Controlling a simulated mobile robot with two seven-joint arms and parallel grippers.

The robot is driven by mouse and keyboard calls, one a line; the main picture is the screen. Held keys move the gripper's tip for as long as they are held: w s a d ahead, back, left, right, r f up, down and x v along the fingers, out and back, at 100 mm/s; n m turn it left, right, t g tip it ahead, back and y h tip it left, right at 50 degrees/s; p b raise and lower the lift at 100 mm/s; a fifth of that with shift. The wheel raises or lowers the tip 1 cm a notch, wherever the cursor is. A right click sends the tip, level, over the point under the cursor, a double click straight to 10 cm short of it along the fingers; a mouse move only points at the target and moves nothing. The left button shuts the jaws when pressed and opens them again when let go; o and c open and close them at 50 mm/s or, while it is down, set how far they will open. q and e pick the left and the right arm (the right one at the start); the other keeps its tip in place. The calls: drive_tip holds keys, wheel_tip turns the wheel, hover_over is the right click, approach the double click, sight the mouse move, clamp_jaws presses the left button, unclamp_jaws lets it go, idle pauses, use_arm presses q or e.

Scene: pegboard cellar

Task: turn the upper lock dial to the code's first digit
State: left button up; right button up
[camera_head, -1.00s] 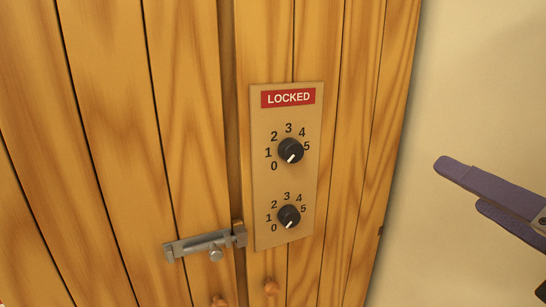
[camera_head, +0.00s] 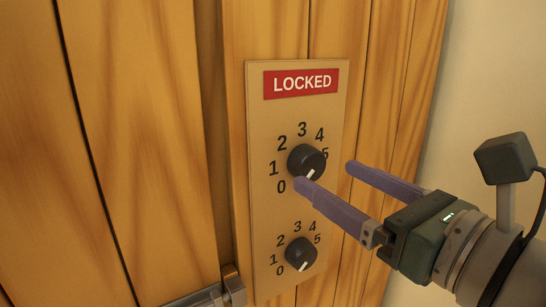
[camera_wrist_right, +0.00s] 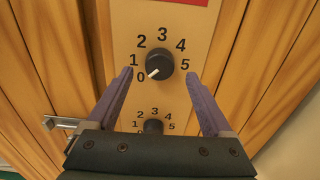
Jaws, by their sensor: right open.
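The upper lock dial (camera_head: 306,162) is a black knob with a white pointer mark, ringed by the digits 0 to 5. Its mark points down-left, by the 0, clearest in the right wrist view (camera_wrist_right: 159,64). The lower lock dial (camera_head: 300,254) is a like knob with its mark toward 0; it shows in part in the right wrist view (camera_wrist_right: 153,126). My right gripper (camera_head: 325,173) is open and empty, its purple fingers spread in front of the panel near the upper dial. In the wrist view the fingertips lie either side of and just below that dial. My left gripper is out of view.
The dials sit on a tan panel (camera_head: 262,220) with a red LOCKED sign (camera_head: 300,83), on a wooden plank door (camera_head: 150,150). A metal slide bolt (camera_head: 228,290) is at the lower left. A plain pale wall lies to the right.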

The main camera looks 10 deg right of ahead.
sight(314, 168)
drive_tip(key=shift+x, duration=1.65)
clamp_jaws()
